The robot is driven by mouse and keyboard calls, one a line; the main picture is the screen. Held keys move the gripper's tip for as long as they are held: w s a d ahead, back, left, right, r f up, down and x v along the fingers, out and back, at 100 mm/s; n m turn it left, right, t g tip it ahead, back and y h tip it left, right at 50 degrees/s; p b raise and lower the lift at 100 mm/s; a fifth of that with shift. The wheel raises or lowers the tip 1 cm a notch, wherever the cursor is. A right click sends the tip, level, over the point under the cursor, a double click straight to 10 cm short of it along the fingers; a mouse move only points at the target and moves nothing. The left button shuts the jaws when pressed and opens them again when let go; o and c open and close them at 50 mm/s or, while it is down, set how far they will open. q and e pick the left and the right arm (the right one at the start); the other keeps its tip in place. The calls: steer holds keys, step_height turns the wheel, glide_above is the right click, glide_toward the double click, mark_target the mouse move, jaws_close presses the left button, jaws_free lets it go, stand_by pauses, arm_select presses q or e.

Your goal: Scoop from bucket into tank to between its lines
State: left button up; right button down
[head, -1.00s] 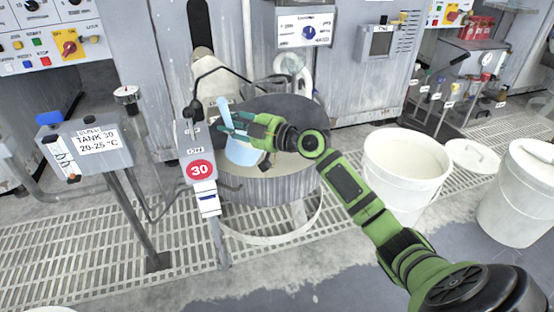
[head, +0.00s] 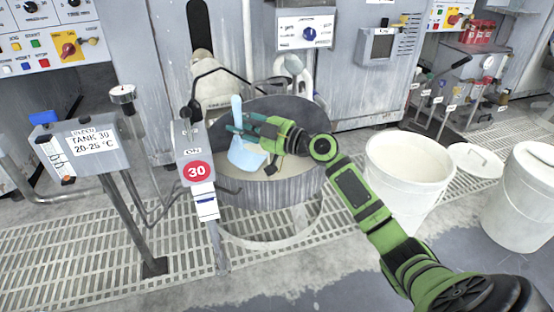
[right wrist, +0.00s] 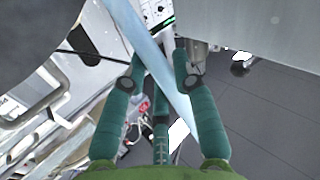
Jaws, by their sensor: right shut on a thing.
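My right gripper (head: 243,127) is shut on the handle of a light blue scoop (head: 246,155). The scoop's handle also shows between the teal fingers in the right wrist view (right wrist: 158,62). The scoop is over the opening of the round grey tank (head: 268,192), its bowl low inside the rim. I cannot tell whether the bowl holds anything. A pale surface shows inside the tank; its lines cannot be made out. The white bucket (head: 408,172) stands to the right of the tank with pale contents. My left gripper is not in view.
A post with a red "30" label (head: 196,172) stands at the tank's front left. A "TANK 30 20-25 °C" box (head: 90,140) with a gauge is farther left. A white lid (head: 477,161) and a second white bucket (head: 520,195) are at right. Grating surrounds the tank.

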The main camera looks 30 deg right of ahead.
steer(key=shift+d+r+m+t, duration=0.15)
steer(key=shift+d+r+m, duration=0.1)
steer(key=shift+d, duration=0.4)
steer(key=shift+d+r+m+t, duration=0.15)
steer(key=shift+d+m, duration=0.1)
steer(key=shift+d, duration=0.35)
steer(key=shift+s+d+f+m+t+b, duration=0.15)
steer(key=shift+d+m+t+b, duration=0.4)
steer(key=shift+d, duration=0.7)
